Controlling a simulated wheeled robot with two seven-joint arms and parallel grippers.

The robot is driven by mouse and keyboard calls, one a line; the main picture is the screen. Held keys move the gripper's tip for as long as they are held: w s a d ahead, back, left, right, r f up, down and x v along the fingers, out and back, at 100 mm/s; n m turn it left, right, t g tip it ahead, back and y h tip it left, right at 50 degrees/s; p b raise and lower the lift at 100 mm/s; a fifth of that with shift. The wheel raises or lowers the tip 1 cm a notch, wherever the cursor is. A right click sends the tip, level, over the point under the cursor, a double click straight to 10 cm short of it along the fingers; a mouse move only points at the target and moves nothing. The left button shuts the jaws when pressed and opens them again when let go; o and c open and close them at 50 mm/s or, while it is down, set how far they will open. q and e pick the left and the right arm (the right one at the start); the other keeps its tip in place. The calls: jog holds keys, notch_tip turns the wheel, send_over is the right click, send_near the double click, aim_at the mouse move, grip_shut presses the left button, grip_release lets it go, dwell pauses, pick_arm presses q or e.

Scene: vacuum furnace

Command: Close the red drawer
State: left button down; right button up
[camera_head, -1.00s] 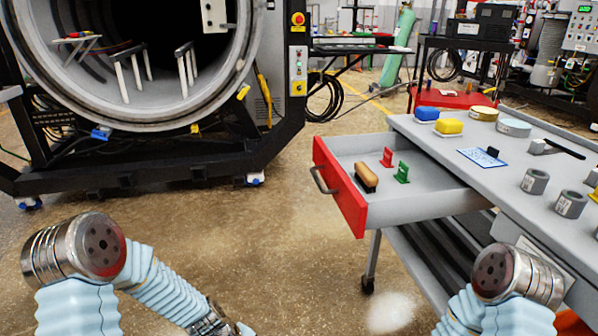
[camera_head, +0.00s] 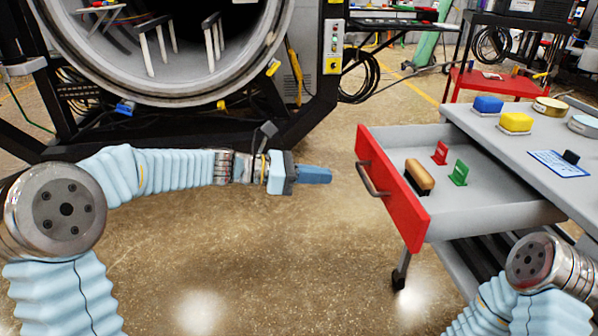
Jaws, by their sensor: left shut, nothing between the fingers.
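The red drawer (camera_head: 393,192) stands pulled out from the left side of the grey workbench. Its red front faces left and carries a metal handle (camera_head: 371,180). Inside lie a wooden-backed brush (camera_head: 419,178), a red piece (camera_head: 440,152) and a green piece (camera_head: 460,173). My left gripper (camera_head: 328,175) is shut and empty, to the left of the handle and apart from it, with its blue fingers pointing right at the drawer front. My right arm shows at the lower right, but its gripper is out of view.
The workbench top (camera_head: 497,138) holds a blue block (camera_head: 488,104), a yellow block (camera_head: 515,122), tape rolls and a blue-edged card (camera_head: 560,163). The large round furnace (camera_head: 165,95) stands at the back left. The floor (camera_head: 250,260) before the drawer is clear.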

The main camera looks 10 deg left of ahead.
pick_arm(q)
jog(key=x, duration=0.7)
pick_arm(e)
jog(key=shift+r, duration=0.25)
